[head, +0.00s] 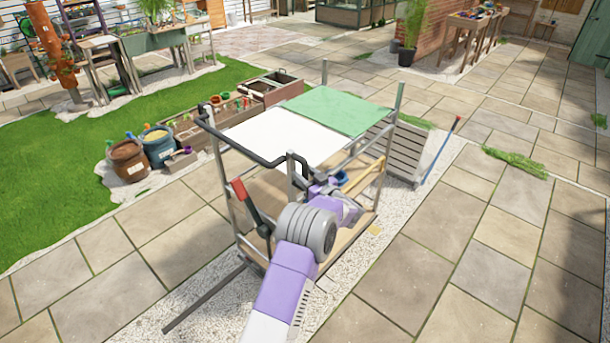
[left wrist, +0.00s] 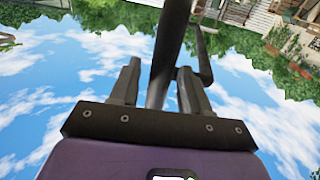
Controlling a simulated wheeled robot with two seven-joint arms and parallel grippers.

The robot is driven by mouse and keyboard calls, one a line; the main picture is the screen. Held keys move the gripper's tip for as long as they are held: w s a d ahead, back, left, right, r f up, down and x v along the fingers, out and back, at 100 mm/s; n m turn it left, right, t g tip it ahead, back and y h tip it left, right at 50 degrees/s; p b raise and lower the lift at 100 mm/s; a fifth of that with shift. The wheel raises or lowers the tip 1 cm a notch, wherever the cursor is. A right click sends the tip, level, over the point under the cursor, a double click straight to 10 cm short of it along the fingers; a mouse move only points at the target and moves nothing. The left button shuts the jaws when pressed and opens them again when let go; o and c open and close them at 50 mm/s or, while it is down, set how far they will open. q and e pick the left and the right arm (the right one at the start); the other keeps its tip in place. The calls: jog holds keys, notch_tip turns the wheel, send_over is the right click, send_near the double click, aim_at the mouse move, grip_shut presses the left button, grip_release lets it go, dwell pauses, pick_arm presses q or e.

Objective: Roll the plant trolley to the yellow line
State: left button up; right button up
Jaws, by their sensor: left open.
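The plant trolley (head: 230,178) stands on a gravel strip. It has a grey metal frame, a white panel and a green panel on top, and a wooden lower deck. A dark handle bar (head: 248,152) runs along its near left side, with a red-gripped lever (head: 240,190) below. My left gripper (head: 318,188) is at the trolley's near corner, partly hidden by my wrist. In the left wrist view the left gripper (left wrist: 158,88) is open, with a dark bar (left wrist: 167,55) between its fingers.
Planter boxes (head: 265,88) and two tubs (head: 128,160) stand behind and left of the trolley. A slatted grey pallet (head: 402,152) and a red-tipped blue pole (head: 441,150) are to its right. A dark bar (head: 203,300) lies at front left. Paving at right is mostly clear.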

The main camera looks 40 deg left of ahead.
pick_arm(q)
jog(key=v, duration=0.7)
jog(key=shift+d, duration=0.25)
jog(key=shift+s, duration=0.1)
jog(key=s+d+f+m+t+h, duration=0.25)
jog(key=d+f+m+h, duration=0.4)
jog(key=f, duration=0.65)
jog(key=s+d+f+m+t+h, duration=0.1)
jog(key=s+d+f+m+h, duration=0.25)
jog(key=d+f+h, duration=0.65)
jog(key=s+d+f+g+h, duration=0.1)
jog(key=s+d+f+g, duration=0.1)
jog(key=s+d, duration=0.3)
jog(key=s+d+f+m+g+h, duration=0.1)
jog(key=s+d, duration=0.4)
jog(key=s, duration=0.7)
jog(key=s+d+f+m+g+h, duration=0.1)
jog(key=s+d+f+g+h, duration=0.2)
jog(key=s, duration=0.5)
jog(key=shift+s+d+f+g, duration=0.35)
jog(key=shift+d+f+g, duration=0.5)
jog(key=shift+d, duration=0.3)
